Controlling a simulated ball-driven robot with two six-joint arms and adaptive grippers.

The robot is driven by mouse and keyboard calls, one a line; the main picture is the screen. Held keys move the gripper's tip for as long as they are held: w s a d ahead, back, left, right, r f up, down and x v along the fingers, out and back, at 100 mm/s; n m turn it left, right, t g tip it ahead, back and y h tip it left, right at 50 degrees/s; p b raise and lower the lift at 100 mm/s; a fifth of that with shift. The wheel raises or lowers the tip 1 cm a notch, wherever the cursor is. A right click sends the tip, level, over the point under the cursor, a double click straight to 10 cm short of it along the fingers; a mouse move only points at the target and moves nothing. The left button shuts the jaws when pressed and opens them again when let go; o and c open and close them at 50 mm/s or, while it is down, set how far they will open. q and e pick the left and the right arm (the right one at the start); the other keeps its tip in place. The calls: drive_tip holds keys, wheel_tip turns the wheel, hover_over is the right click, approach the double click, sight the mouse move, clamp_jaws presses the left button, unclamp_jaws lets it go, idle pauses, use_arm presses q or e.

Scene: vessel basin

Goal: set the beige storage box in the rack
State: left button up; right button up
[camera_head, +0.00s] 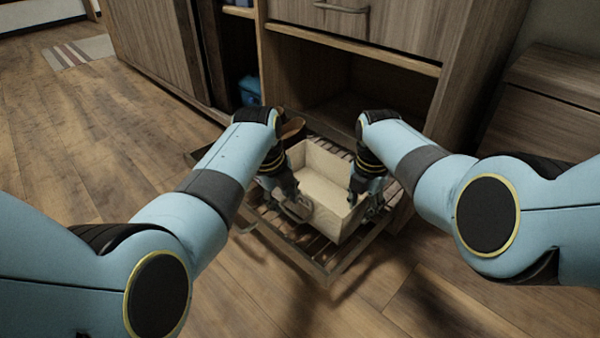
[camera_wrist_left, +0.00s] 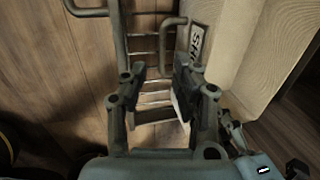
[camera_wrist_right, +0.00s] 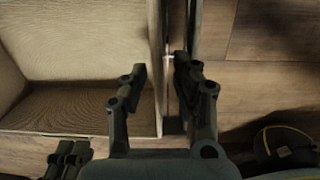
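The beige storage box (camera_head: 325,205), open at the top, is inside the outline of the slatted pull-out rack (camera_head: 318,277) and looks to rest on its slats. My left gripper (camera_head: 291,203) is at the box's left side. In the left wrist view its fingers (camera_wrist_left: 160,68) are apart over the slats, with the labelled box wall (camera_wrist_left: 232,50) to their right and nothing clearly between them. My right gripper (camera_head: 368,203) is at the right side. In the right wrist view its fingers (camera_wrist_right: 162,68) are apart, on either side of the box's wall (camera_wrist_right: 156,110). The box's underside is hidden.
The rack extends from an open cabinet bay (camera_head: 345,85) beneath a drawer. A blue object (camera_head: 249,88) stands in the neighbouring compartment. A brown rounded object (camera_head: 292,127) is behind the box. Wooden floor is clear left and in front.

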wheel_tip(320, 180, up, 9)
drive_tip(key=shift+s, duration=0.3)
drive_tip(key=shift+f, duration=0.1)
